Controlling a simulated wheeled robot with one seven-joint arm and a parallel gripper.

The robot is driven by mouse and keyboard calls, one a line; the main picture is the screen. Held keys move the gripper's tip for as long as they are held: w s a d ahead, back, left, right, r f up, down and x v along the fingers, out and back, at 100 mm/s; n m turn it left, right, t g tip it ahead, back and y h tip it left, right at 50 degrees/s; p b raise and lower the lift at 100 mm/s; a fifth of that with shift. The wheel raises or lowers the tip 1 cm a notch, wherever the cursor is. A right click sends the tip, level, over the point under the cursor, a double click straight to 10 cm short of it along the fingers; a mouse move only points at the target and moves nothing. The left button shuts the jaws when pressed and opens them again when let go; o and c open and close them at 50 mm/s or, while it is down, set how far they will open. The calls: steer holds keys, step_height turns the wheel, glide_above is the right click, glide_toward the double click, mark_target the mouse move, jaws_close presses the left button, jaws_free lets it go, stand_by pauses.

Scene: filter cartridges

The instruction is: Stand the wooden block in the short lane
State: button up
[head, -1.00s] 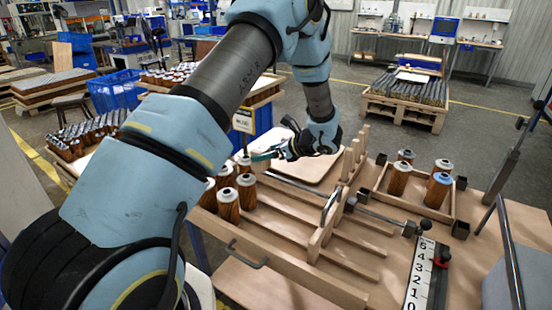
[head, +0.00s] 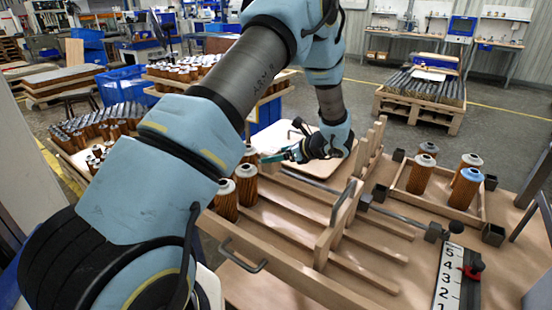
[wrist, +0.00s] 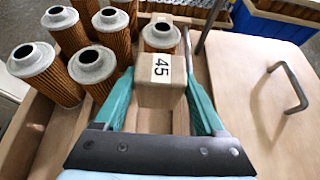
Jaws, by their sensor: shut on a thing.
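The wooden block (wrist: 161,97) is a pale block with a "45" label, seen between the teal fingers of my gripper in the wrist view. My gripper (wrist: 163,88) is shut on it. In the head view my gripper (head: 275,157) is at the far left end of the laned wooden fixture (head: 300,279), beside the filter cartridges; the block cannot be made out there. The fixture has parallel wooden rails (head: 375,240) with lanes between them, crossed by an upright wooden gate (head: 338,228). I cannot tell which lane is the short one.
Brown filter cartridges with grey caps (wrist: 94,64) stand close to the left of my gripper, with one (wrist: 161,37) just beyond the block. A board with a handle (wrist: 262,92) lies at right. A tray (head: 436,207) holds more cartridges. A numbered scale (head: 448,276) stands nearby.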

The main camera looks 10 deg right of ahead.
mark_target(277, 170)
steer(key=shift+f+b, duration=1.6)
steer(key=shift+f, duration=1.15)
steer(key=shift+f, duration=0.1)
steer(key=shift+f+b, duration=1.4)
steer(key=shift+f, duration=0.15)
steer(key=o, duration=1.4)
steer(key=shift+r, duration=0.1)
steer(key=shift+s, duration=0.1)
step_height(277, 170, up, 10)
steer(key=shift+b, duration=0.85)
